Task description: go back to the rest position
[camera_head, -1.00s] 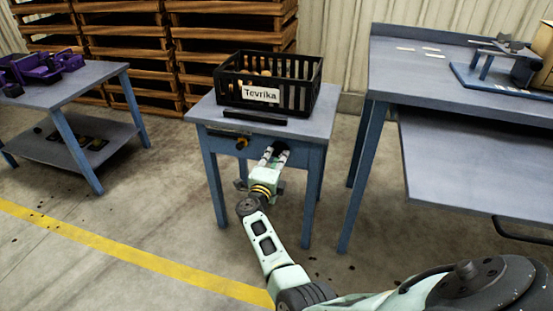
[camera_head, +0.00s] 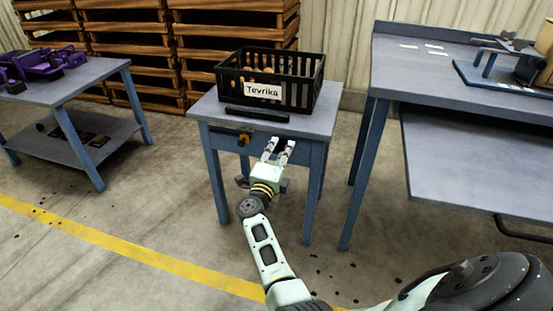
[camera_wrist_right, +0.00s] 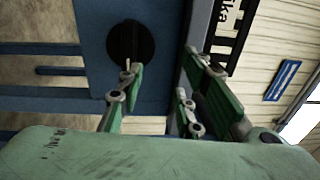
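My right gripper (camera_head: 279,151) is in front of the small blue table (camera_head: 208,107), below its top edge. Its two fingers are apart with nothing between them. In the right wrist view the open fingers (camera_wrist_right: 155,95) face the table's blue front, where a dark round part (camera_wrist_right: 130,43) shows. A black crate (camera_head: 303,92) labelled "Tevrika" stands on the table with several potato-like items inside. A black bar (camera_head: 257,114) lies in front of the crate. My left gripper is not in view.
A blue-grey workbench (camera_head: 440,85) with a lower shelf stands to the right. A table (camera_head: 85,75) with purple parts stands to the left. Wooden pallets (camera_head: 125,45) are stacked behind. The floor in front is open, with a yellow line (camera_head: 120,247).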

